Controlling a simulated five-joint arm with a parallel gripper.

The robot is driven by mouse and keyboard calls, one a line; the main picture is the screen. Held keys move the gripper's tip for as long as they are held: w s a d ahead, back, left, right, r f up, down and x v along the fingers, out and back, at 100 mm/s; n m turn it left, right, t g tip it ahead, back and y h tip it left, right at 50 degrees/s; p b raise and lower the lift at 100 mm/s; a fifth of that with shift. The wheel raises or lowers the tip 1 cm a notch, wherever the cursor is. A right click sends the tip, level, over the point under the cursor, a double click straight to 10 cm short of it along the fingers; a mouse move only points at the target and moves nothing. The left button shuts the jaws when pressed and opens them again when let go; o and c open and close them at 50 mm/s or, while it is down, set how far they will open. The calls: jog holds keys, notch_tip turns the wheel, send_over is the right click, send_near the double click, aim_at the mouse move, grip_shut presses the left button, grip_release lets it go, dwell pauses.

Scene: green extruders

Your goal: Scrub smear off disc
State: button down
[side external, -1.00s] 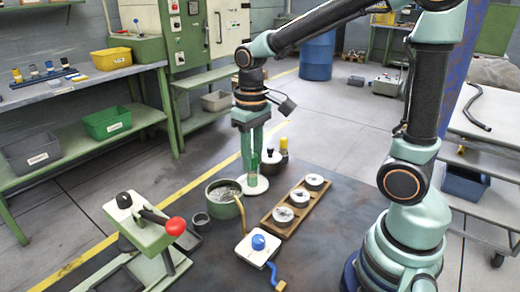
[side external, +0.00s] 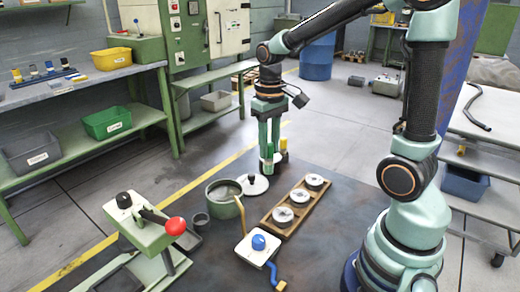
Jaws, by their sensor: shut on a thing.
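My gripper (side external: 271,165) points down above the far edge of the dark table, just behind and right of a round white piece with a dark knob (side external: 254,185). A wooden rack (side external: 268,222) to the right holds three pale round discs in a row: a far one (side external: 314,181), a middle one (side external: 299,197) and a near one (side external: 283,215). They have dark centres. I cannot tell which disc bears a smear. My gripper is apart from the rack.
A white box with a blue knob (side external: 258,247) and a red-knobbed lever device (side external: 150,222) stand in front.

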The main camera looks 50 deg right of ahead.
jog(key=s+d+f+m, duration=0.1)
jog(key=s+d+m, duration=0.2)
jog(key=d, duration=0.7)
jog(key=s+d+f+m, duration=0.1)
jog(key=s+d+m, duration=0.25)
jog(key=d, duration=0.55)
jog(key=f, duration=0.7)
jog(key=shift+w+a+f, duration=0.2)
jog(key=shift+w+f, duration=0.15)
jog(key=shift+w, duration=0.05)
jog(key=shift+a, duration=2.65)
jog(key=d, duration=0.5)
jog(key=shift+s, duration=0.25)
jog(key=shift+a, duration=2.65)
jog(key=shift+d, duration=3.2)
notch_tip(320, 180, up, 8)
jog(key=shift+a, duration=0.15)
